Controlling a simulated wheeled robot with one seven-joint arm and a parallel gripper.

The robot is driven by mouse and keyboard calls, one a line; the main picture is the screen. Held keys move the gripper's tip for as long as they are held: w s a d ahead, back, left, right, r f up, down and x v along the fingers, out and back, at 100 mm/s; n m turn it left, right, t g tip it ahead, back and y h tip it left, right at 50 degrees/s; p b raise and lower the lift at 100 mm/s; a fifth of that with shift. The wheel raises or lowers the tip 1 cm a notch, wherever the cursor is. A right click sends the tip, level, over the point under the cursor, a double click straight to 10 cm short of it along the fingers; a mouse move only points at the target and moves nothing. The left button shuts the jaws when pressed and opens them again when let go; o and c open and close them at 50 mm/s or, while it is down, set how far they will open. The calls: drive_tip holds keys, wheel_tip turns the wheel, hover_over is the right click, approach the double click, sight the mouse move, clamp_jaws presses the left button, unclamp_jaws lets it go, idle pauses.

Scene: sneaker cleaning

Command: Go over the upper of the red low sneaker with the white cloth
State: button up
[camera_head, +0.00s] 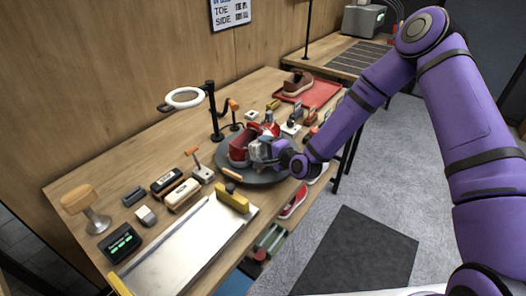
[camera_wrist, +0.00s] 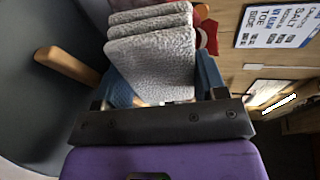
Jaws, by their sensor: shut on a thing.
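The red low sneaker (camera_head: 238,153) sits on a dark round plate (camera_head: 262,178) on the bench, partly hidden by my gripper (camera_head: 263,150). My gripper is at the sneaker's right side. In the wrist view, its blue fingers are shut on the folded white cloth (camera_wrist: 152,62), which looks light grey, textured and layered. A bit of red (camera_wrist: 208,38) shows behind the cloth, at its upper right. I cannot tell whether the cloth touches the upper.
Brushes (camera_head: 183,194) and a metal tray (camera_head: 185,247) are at the front left. A ring lamp (camera_head: 184,98) stands behind. A brown shoe (camera_head: 298,82) rests on a red tray (camera_head: 322,92) at the back right.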

sight(258, 155)
drive_tip(key=shift+w+d+f, duration=0.1)
drive_tip(key=shift+w+d, duration=1.5)
drive_tip(key=shift+w, duration=0.25)
drive_tip(key=shift+w+d, duration=1)
drive_tip(key=shift+d, duration=0.25)
drive_tip(key=shift+s, duration=0.15)
drive_tip(key=shift+s+a, duration=1.15)
drive_tip(key=shift+s, duration=0.1)
drive_tip(key=shift+s+a, duration=3)
drive_tip(key=shift+d, duration=0.1)
drive_tip(key=shift+w+d+v, duration=0.1)
drive_tip(key=shift+v, duration=1.4)
drive_tip(key=shift+w+d+v, duration=0.1)
drive_tip(key=shift+d+v, duration=0.05)
drive_tip(key=shift+v, duration=1.3)
